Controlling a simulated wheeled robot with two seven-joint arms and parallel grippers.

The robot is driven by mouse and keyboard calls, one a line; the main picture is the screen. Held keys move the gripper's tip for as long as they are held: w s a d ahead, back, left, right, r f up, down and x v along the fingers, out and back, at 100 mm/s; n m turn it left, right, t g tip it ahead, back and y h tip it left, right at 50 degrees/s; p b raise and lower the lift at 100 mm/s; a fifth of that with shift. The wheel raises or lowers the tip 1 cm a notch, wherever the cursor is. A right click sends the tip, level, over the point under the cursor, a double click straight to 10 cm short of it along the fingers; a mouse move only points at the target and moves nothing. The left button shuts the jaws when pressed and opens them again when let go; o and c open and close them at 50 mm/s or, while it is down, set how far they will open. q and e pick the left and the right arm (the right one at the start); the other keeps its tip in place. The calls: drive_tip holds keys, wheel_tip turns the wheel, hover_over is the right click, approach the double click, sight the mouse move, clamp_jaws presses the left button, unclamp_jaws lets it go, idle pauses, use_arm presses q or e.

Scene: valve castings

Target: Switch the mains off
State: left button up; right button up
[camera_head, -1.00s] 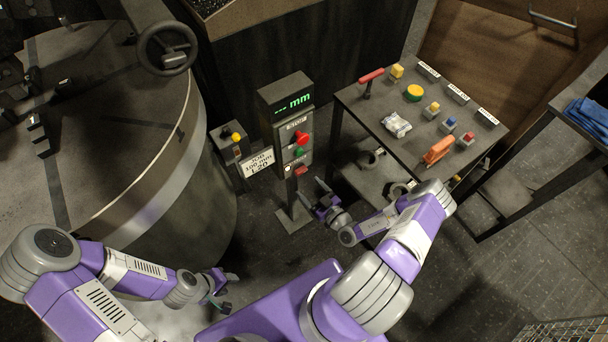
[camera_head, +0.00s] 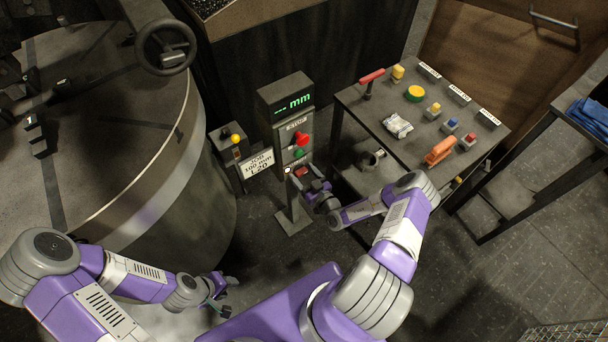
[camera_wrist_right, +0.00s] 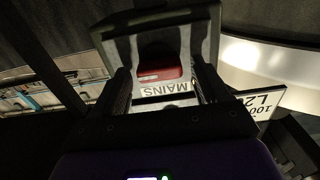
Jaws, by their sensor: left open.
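The control pedestal (camera_head: 292,130) stands in the middle of the head view with a lit green "mm" display, a red knob (camera_head: 302,139) and a green button below it. The red mains switch (camera_head: 301,171) is low on its face. In the right wrist view the red switch (camera_wrist_right: 160,74) sits in a grey housing above an upside-down "MAINS" label (camera_wrist_right: 168,89). My right gripper (camera_head: 308,184) is open and empty at the switch, its fingers (camera_wrist_right: 165,92) apart on either side of it in the picture. Contact cannot be told. My left gripper (camera_head: 220,291) is open and empty, low and away.
A bench (camera_head: 382,128) at right holds a red-handled tool, buttons, a crumpled packet and an orange object. A small post with a yellow knob (camera_head: 236,138) and a job sign (camera_head: 259,162) stand left of the pedestal. A large round machine table (camera_head: 100,150) fills the left.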

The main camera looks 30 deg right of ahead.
drive_tip(key=c, duration=0.9)
drive_tip(key=shift+n, duration=0.3)
drive_tip(key=n+p, duration=0.1)
drive_tip(key=n, duration=0.2)
drive_tip(key=shift+a+n, duration=0.1)
drive_tip(key=shift+n, duration=0.2)
drive_tip(key=n+p, duration=0.1)
drive_tip(key=n, duration=0.3)
drive_tip(key=shift+a+n, duration=0.1)
drive_tip(key=shift+n, duration=0.2)
drive_tip(key=n, duration=0.3)
drive_tip(key=n+p, duration=0.1)
drive_tip(key=n, duration=0.2)
drive_tip(key=n+p, duration=0.1)
drive_tip(key=n, duration=0.2)
drive_tip(key=shift+f, duration=0.25)
drive_tip(key=shift+n, duration=0.3)
